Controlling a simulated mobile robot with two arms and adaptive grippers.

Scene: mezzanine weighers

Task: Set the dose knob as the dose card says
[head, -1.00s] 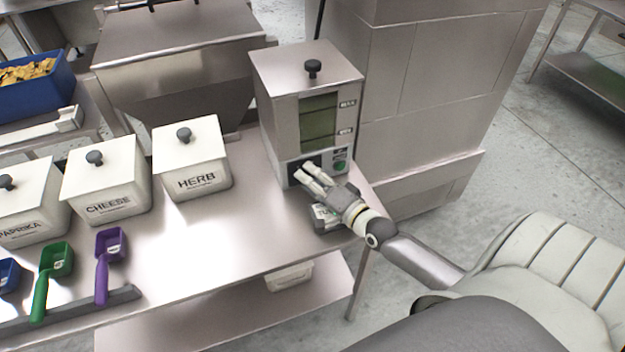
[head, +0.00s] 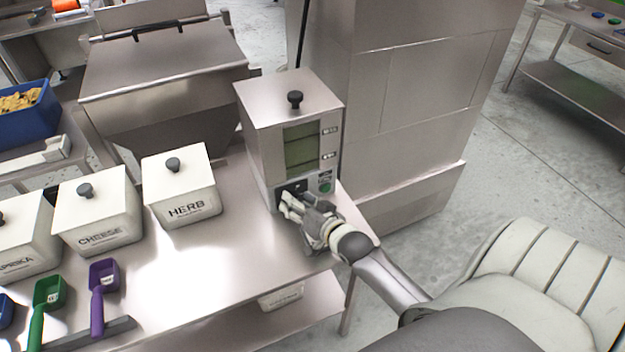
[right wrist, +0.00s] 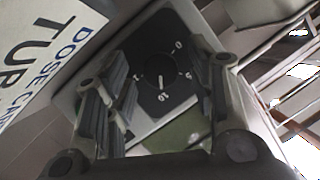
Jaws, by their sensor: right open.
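The dose knob (right wrist: 161,76) is a dark round dial on the dispenser front, seen in the right wrist view. Its numerals include 0, 5 and 10; a white mark on it appears to point toward 10. The dose card (right wrist: 48,42) shows partly at the left, with "DOSE CA" and "TUR" readable; its dose is out of frame. My right gripper (right wrist: 163,88) is open, its fingers on either side of the dial; I cannot tell whether they touch it. In the head view my right gripper (head: 287,203) is at the dispenser (head: 262,150), covering most of the knob. My left gripper is not in view.
A green button (head: 326,186) sits right of the knob, close to my gripper. White bins marked HERB (head: 184,190), CHEESE (head: 98,215) and PAPRIKA stand left on the steel table (head: 230,255). A purple scoop (head: 100,290) and a green scoop (head: 43,300) lie in front.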

